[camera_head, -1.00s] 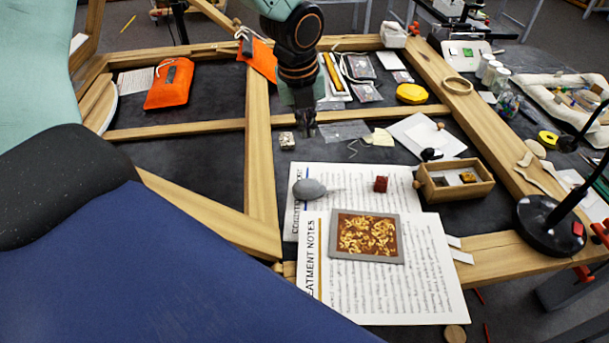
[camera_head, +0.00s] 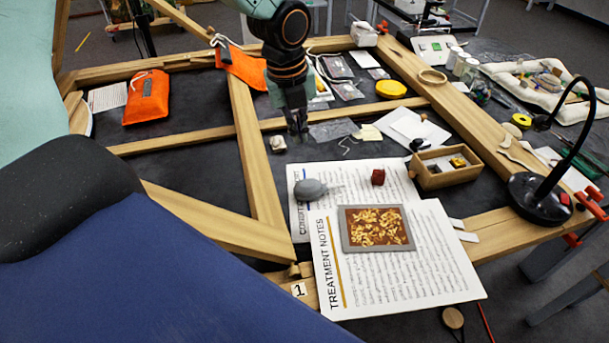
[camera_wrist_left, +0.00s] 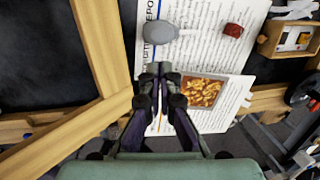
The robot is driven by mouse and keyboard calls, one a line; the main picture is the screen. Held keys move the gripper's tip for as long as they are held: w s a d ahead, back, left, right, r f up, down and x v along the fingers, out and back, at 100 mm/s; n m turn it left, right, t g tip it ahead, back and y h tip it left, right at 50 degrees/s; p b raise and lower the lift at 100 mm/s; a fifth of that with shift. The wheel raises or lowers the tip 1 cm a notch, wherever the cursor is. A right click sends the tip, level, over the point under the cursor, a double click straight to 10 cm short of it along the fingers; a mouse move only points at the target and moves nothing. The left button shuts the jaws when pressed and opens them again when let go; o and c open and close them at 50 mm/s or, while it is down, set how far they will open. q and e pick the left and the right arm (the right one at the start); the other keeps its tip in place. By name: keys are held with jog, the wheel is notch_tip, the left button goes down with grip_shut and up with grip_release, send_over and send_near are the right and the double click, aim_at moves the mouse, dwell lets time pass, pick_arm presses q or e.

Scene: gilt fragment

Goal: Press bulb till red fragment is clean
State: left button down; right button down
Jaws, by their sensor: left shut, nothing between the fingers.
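A grey rubber bulb (camera_head: 310,189) with a paler nozzle pointing right lies on the printed sheets. A small dark red block (camera_head: 378,177) stands right of it. Nearer the front, a grey-framed panel (camera_head: 345,232) shows gold flecks on a red-brown ground. My left gripper (camera_head: 297,130) points down behind the bulb, apart from it, shut and empty. In the left wrist view its closed fingertips (camera_wrist_left: 155,70) appear just below the bulb (camera_wrist_left: 161,32) in the picture; the red block (camera_wrist_left: 233,30) is to the right. My right gripper is not in view.
A wooden box (camera_head: 430,180) with small pieces stands right of the red block. A black lamp base (camera_head: 535,200) is at the right. Wooden frame bars (camera_head: 240,140) cross the dark table.

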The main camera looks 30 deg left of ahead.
pick_arm(q)
send_near(306, 183)
jog(key=f, duration=0.2)
jog(key=w+f+b, duration=0.1)
jog(key=f, duration=0.2)
jog(key=shift+d, duration=0.15)
jog(key=shift+w+d+f, duration=0.1)
jog(key=shift+d+f, duration=0.1)
jog(key=shift+f, duration=0.5)
jog(key=shift+w+a+f, duration=0.1)
jog(key=shift+a+f, duration=0.05)
jog(key=shift+a, duration=0.15)
